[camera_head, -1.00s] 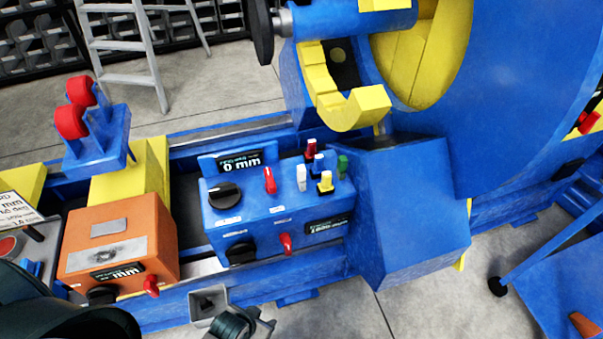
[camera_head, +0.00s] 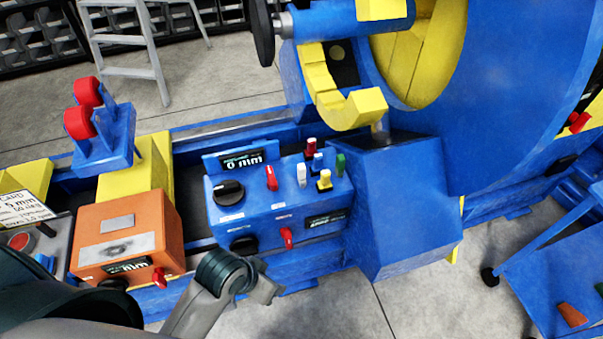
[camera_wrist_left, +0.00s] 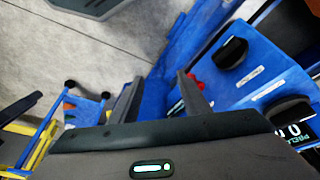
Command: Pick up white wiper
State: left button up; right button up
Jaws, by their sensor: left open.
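What I take to be the white wiper is a small upright white piece (camera_head: 301,174) on the top of the blue control box (camera_head: 232,205) in the head view. It stands between a red piece (camera_head: 271,178) and a yellow-topped one (camera_head: 324,180). My left gripper (camera_head: 268,287) is below the box's front face, apart from the white piece. In the left wrist view its two fingers (camera_wrist_left: 158,97) are spread with nothing between them. The wiper cannot be made out in that view. My right gripper is not in view.
An orange box (camera_head: 125,238) with knobs stands left of the blue box. A large blue and yellow machine body (camera_head: 405,205) rises on the right. Red (camera_head: 311,147), blue (camera_head: 318,162) and green (camera_head: 340,165) pieces crowd the white one. A blue cart (camera_head: 560,270) is at far right.

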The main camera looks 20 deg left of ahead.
pick_arm(q)
jog(key=w+d+r+m+h, duration=0.2)
jog(key=w+d+m, duration=0.2)
jog(key=w+d, duration=0.45)
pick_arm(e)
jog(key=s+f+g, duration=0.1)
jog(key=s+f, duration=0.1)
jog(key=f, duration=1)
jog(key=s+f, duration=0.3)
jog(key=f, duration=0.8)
pick_arm(q)
notch_tip(320, 180, up, 18)
jog(key=m+g+y, duration=0.3)
jog(key=g+y, duration=0.1)
send_over(301, 166)
jog(key=shift+a+r, duration=0.1)
jog(key=shift+r, duration=0.05)
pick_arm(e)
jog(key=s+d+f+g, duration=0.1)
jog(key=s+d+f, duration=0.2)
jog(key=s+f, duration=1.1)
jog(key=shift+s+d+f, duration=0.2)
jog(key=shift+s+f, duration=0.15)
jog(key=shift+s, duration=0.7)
pick_arm(q)
notch_tip(301, 166, down, 12)
jog(key=p, duration=0.3)
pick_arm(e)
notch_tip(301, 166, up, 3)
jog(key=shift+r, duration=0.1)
